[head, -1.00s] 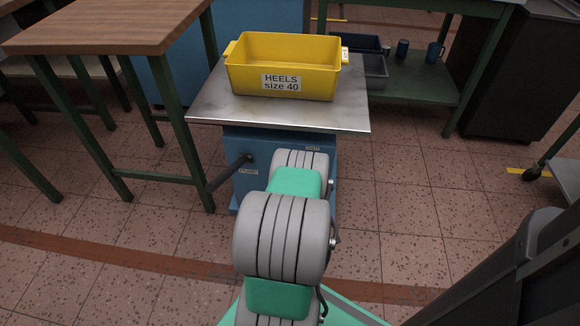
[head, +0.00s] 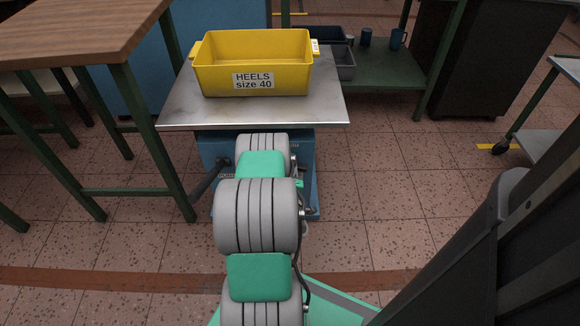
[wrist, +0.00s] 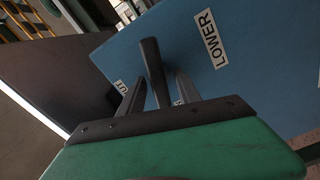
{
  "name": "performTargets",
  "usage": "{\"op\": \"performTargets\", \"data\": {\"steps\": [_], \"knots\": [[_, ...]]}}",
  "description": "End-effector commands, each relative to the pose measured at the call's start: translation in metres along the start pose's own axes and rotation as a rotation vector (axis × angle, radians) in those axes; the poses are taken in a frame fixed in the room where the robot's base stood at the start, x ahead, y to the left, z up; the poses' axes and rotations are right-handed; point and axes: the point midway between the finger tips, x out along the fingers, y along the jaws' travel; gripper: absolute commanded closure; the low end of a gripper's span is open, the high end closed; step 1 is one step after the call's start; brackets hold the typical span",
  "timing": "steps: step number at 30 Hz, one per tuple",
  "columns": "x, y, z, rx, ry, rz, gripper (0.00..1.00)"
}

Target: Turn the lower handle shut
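The lower handle is a dark bar (wrist: 153,72) in front of a blue panel (wrist: 225,60) with a LOWER label (wrist: 210,39). In the wrist view my gripper (wrist: 157,92) is open, with one finger on each side of the bar and gaps showing on both sides. I cannot tell how deep the bar sits between the fingers. A second label (wrist: 121,87) is partly covered by the left finger. In the head view a dark handle (head: 208,177) sticks out left from the blue cabinet (head: 310,185); my arm hides the gripper there.
A steel top (head: 325,112) on the cabinet carries a yellow HEELS size 40 bin (head: 250,62). A wooden-topped table (head: 75,30) with green legs stands close on the left. Green shelving (head: 385,80) with mugs is behind.

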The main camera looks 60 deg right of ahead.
Motion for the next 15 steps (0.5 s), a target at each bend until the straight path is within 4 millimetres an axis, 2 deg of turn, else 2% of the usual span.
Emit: {"op": "performTargets", "data": {"steps": [2,15], "knots": [[-0.0001,0.0002,0.0004,0.0,-0.001,0.0,0.61],[-0.0004,0.0003,0.001,0.0,-0.002,0.0,0.97]]}}
